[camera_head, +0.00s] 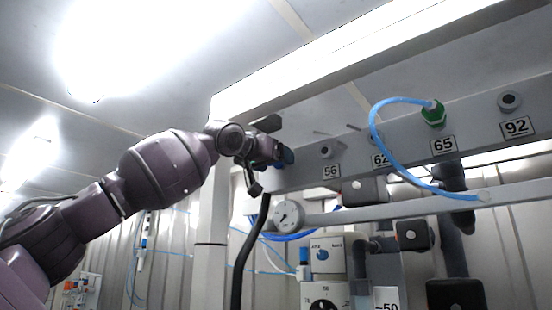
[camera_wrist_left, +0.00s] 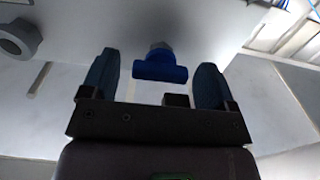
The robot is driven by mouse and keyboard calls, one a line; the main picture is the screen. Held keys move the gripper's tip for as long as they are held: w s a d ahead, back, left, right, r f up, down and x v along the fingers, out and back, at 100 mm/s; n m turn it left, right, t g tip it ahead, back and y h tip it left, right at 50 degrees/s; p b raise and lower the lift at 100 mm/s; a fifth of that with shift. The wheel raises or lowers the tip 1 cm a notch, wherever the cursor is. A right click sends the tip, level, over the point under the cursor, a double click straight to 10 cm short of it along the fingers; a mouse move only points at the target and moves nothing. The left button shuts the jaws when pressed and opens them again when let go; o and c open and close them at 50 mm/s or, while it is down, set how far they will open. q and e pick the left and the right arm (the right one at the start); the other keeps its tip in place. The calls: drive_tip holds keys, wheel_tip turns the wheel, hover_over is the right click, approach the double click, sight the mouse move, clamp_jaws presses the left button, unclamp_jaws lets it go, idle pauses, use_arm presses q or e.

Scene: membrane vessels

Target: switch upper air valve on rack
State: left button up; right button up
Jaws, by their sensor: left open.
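My left gripper (camera_head: 283,157) is raised at the left end of the grey rack beam (camera_head: 400,142). In the left wrist view the left gripper (camera_wrist_left: 152,82) is open, with two dark blue fingers spread apart. A blue valve handle (camera_wrist_left: 160,67) on a grey stem sits between the fingers, towards their tips, with a gap on both sides. The fingers do not appear to touch it. In the head view the handle is hidden or merges with the blue fingertips. My right gripper is not in view.
The beam carries labels 56, 62, 65 and 92 with round ports. A green fitting (camera_head: 433,114) with a looping blue hose (camera_head: 374,125) is at 65.

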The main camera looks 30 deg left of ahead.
use_arm(q)
drive_tip(key=shift+w, duration=0.65)
drive_tip(key=c, duration=0.9)
